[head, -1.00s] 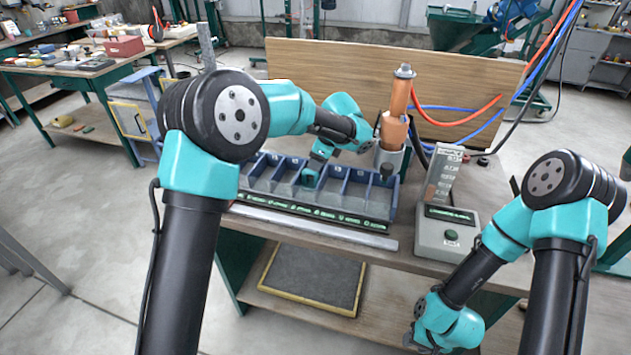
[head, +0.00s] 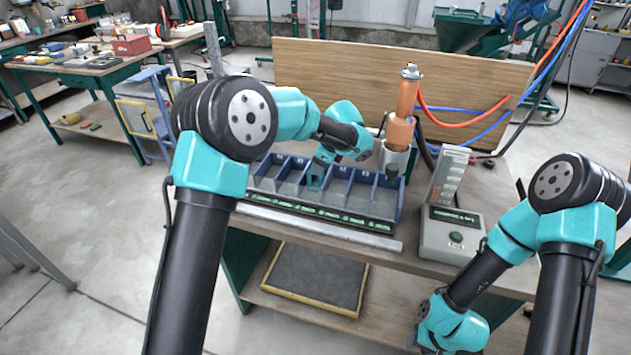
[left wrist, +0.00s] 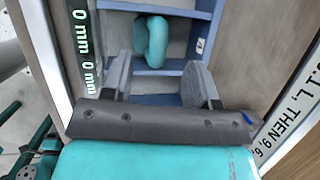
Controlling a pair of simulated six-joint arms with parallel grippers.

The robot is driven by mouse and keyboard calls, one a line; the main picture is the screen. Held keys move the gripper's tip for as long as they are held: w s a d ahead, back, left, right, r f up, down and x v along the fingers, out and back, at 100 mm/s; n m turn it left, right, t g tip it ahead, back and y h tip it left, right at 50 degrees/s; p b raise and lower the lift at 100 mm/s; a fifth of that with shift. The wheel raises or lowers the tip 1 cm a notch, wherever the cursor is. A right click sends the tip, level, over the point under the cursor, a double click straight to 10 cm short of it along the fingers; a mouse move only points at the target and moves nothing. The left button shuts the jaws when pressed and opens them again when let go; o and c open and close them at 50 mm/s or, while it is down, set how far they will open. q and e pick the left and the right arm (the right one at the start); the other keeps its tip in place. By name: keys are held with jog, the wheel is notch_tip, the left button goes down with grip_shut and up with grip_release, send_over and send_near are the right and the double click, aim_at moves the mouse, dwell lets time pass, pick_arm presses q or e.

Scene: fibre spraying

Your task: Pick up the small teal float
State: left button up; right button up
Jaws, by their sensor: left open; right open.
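The small teal float (left wrist: 151,42) lies in a blue tray compartment in the left wrist view, a rounded, bent shape. My left gripper (left wrist: 158,66) is open and empty above the tray, its two grey fingers apart, with the float just beyond the fingertips. In the head view my left gripper (head: 316,178) is over the middle of the blue divided tray (head: 330,208), and its fingers are hard to see there. I cannot make out the float for sure in the head view. My right gripper (head: 418,340) hangs low at the bottom edge, right of centre, away from the tray.
An orange-brown spray tool (head: 402,115) stands in a grey holder behind the tray's right end. A grey control box (head: 452,232) with a green button is to the right. A wooden board (head: 350,85) stands behind. Tray dividers rise close around the left gripper.

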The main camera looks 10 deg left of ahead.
pick_arm(q)
jog(key=shift+x, duration=2.6)
jog(key=shift+s, duration=0.1)
jog(key=shift+c, duration=0.4)
grip_shut()
notch_tip(320, 180, up, 10)
